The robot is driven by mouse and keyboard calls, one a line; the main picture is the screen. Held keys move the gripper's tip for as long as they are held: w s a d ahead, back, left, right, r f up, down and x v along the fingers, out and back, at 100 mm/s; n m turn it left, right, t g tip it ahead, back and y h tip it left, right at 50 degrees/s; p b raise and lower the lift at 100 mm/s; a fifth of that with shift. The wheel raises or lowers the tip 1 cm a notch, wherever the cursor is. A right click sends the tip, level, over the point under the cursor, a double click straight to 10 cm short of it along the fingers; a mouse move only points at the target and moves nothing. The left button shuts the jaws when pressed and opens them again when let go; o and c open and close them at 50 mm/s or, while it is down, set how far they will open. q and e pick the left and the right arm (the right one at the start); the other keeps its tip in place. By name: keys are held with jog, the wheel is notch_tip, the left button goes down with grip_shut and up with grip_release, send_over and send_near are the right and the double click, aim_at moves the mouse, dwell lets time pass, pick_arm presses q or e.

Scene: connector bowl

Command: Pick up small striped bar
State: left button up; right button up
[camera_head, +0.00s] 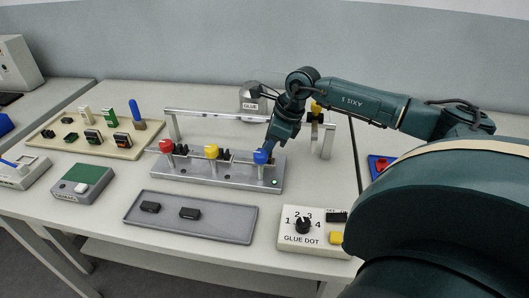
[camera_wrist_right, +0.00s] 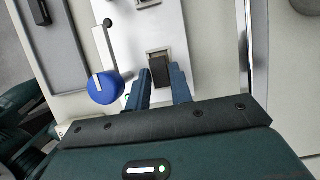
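My right gripper (camera_head: 270,146) reaches down over the grey metal fixture (camera_head: 215,181), just behind its blue knob (camera_head: 260,157). In the right wrist view its two blue fingers (camera_wrist_right: 161,88) are apart, one on each side of a small dark bar (camera_wrist_right: 160,70). The bar sits in a light-framed slot on the fixture; no stripes can be made out on it. I cannot tell whether the fingers touch it. Small dark pieces also lie on the beige board (camera_head: 62,145), some with lighter bands (camera_head: 93,136). My left gripper is not in view.
The fixture also has red (camera_head: 166,146) and yellow (camera_head: 211,151) knobs and a rail (camera_head: 235,116) behind. A grey tray (camera_head: 215,229) with two black pieces lies in front, beside a GLUE DOT box (camera_head: 312,240). A GLUE container (camera_head: 250,97) stands behind.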

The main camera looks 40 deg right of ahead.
grip_shut()
